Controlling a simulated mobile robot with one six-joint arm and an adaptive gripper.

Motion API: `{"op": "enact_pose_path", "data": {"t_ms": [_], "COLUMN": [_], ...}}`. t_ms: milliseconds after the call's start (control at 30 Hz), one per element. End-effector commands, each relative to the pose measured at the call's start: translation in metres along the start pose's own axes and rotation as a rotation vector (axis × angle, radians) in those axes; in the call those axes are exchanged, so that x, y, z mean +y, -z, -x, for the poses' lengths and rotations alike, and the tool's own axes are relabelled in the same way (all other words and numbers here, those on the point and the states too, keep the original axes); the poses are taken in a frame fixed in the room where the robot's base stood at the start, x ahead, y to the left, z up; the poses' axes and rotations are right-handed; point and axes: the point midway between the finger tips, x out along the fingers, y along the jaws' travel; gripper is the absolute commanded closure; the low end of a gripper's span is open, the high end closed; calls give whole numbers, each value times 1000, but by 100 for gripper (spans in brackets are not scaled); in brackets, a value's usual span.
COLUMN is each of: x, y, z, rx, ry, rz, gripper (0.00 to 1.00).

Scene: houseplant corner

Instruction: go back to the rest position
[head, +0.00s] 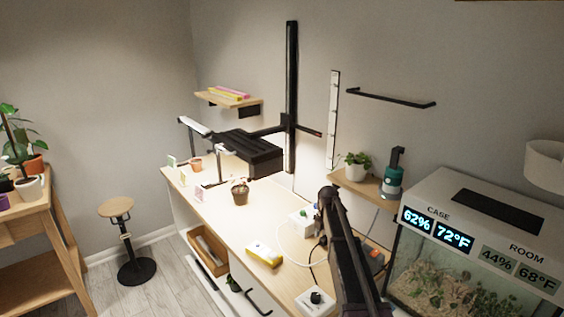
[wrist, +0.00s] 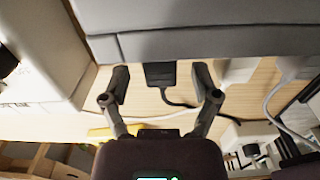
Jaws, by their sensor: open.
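My gripper (wrist: 160,80) shows in the wrist view with its two dark fingers spread apart and nothing held between them. Beyond the gap is a black plug-like block (wrist: 160,73) with a dark cable, below a large pale body with a grey edge (wrist: 200,43). I cannot tell how far the fingers are from it. In the head view my dark arm rises at the right part of the wooden bench (head: 225,217); the gripper itself is not clearly visible there.
A white socket box (head: 302,222), cables, a yellow-and-white pack (head: 264,254) and a white box with a black knob (head: 315,301) lie around my arm. The terrarium case (head: 470,215) stands close on the right.

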Motion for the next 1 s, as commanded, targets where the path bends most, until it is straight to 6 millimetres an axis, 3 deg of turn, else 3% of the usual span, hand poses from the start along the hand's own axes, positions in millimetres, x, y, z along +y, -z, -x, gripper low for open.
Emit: {"op": "enact_pose_path", "data": {"t_ms": [267,1000], "x": [-12,-129], "y": [36,128], "z": [21,44], "rx": [68,31], "ry": [-28,5], "rz": [-184,-1189], "gripper": [21,21]}}
